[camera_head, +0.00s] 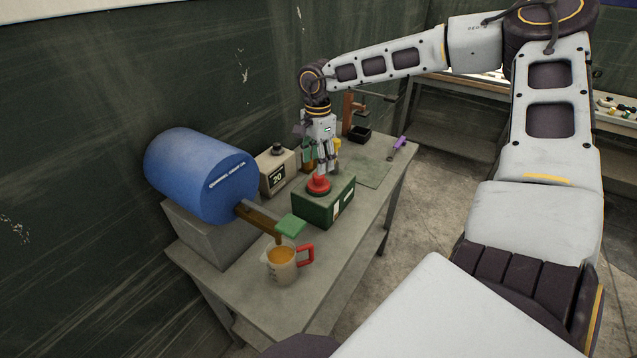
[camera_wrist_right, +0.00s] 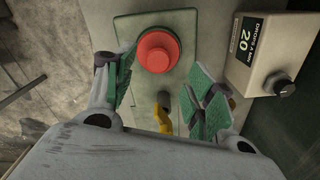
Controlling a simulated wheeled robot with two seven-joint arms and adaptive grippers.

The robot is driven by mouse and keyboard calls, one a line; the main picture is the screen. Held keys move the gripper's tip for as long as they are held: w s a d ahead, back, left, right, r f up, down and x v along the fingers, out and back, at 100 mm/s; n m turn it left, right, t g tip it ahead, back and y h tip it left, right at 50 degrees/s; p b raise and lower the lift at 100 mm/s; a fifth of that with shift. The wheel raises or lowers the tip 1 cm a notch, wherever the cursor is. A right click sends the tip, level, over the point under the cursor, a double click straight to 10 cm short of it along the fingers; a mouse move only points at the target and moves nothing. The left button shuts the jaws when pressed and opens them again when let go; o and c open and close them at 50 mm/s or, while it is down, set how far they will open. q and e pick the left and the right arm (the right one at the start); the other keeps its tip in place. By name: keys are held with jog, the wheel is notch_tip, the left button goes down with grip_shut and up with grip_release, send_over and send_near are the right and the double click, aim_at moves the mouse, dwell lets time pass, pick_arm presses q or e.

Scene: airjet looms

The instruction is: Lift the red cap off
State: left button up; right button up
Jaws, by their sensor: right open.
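The red cap (camera_head: 318,185) sits on top of the green box (camera_head: 325,207) on the workbench. In the right wrist view the red cap (camera_wrist_right: 158,50) is round and lies ahead of the fingers, near the middle of the box's pale green top (camera_wrist_right: 190,25). My right gripper (camera_head: 327,165) points down just above and behind the cap. In the wrist view its two green-padded fingers (camera_wrist_right: 160,95) are apart with nothing between them that they hold. Whether the fingertips touch the cap cannot be told. My left gripper is not seen.
A purple-handled tool (camera_head: 398,146) lies at the right edge.

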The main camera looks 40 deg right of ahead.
aim_at(319, 181)
jog(key=shift+f, duration=0.5)
jog(key=shift+s+f, duration=0.1)
jog(key=shift+f, duration=0.55)
jog(key=shift+f+p, duration=0.5)
jog(key=shift+f, duration=1.2)
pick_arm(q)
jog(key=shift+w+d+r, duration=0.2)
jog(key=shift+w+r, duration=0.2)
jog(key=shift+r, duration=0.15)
pick_arm(e)
jog(key=c, duration=1.1)
